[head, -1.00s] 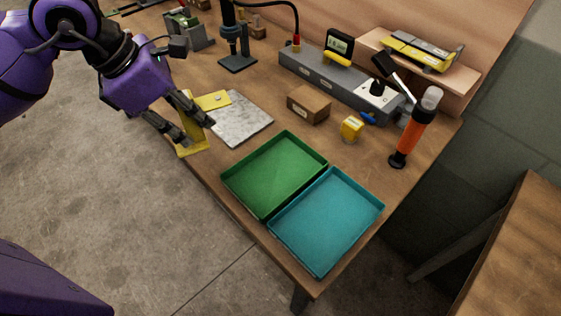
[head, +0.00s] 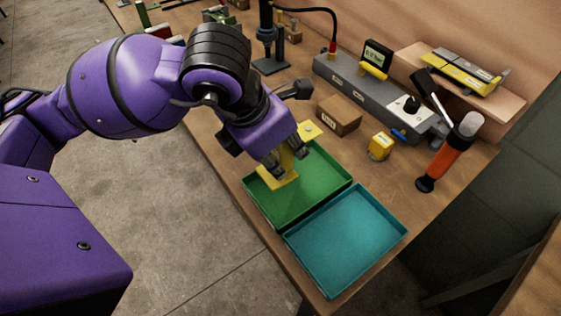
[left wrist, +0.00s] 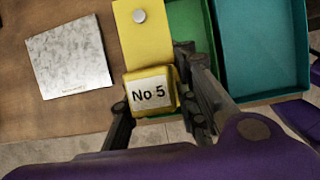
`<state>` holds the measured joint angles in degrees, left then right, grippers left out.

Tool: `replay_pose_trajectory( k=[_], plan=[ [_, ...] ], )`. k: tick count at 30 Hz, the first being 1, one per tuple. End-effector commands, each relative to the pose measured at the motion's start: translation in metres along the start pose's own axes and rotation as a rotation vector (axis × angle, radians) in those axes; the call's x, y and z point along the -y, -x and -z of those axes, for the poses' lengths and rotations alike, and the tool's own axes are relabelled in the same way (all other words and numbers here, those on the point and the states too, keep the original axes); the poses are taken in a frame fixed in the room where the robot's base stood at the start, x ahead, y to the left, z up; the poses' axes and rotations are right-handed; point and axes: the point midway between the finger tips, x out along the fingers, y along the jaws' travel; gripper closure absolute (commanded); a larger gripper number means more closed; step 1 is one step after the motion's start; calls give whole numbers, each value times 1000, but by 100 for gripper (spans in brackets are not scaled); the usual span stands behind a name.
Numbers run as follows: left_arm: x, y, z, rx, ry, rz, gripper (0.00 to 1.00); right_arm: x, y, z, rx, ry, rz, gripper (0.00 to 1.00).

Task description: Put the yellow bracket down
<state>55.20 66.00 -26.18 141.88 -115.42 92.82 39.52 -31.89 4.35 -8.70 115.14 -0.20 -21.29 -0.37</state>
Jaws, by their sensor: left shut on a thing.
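The yellow bracket (head: 281,175) is in my left gripper (head: 287,157), which is shut on it, over the green tray (head: 318,192) in the head view. In the left wrist view the bracket (left wrist: 151,92) shows a white "No 5" label and a flange with a round metal stud, between the fingers of my left gripper (left wrist: 155,98). I cannot tell whether the bracket touches the tray floor. Part of the green tray (left wrist: 190,45) is hidden behind the bracket and fingers. My right gripper is out of view.
A teal tray (head: 345,240) lies beside the green one at the table's front corner. A brown box (head: 339,115), a small yellow block (head: 380,146) and an orange-black cylinder (head: 449,152) stand behind. A grey sheet (left wrist: 68,57) lies left in the wrist view.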

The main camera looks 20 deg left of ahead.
Motion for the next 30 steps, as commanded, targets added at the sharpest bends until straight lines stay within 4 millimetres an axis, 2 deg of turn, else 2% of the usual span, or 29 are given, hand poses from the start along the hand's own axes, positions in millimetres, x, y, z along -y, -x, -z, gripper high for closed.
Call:
replay_pose_trajectory(
  k=[9, 15, 27, 28, 30],
  plan=[
    [21, -27, -2, 5, -2, 1, 100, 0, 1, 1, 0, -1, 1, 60],
    [20, -52, 10, 3, 1, -2, 100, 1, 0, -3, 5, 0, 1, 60],
    [20, -58, 12, 4, 0, -1, 100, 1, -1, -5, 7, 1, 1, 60],
    [20, -57, 12, 2, 0, -1, 71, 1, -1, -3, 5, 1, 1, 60],
    [20, -56, 12, 2, 0, -1, 62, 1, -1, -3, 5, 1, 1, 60]
  ],
)
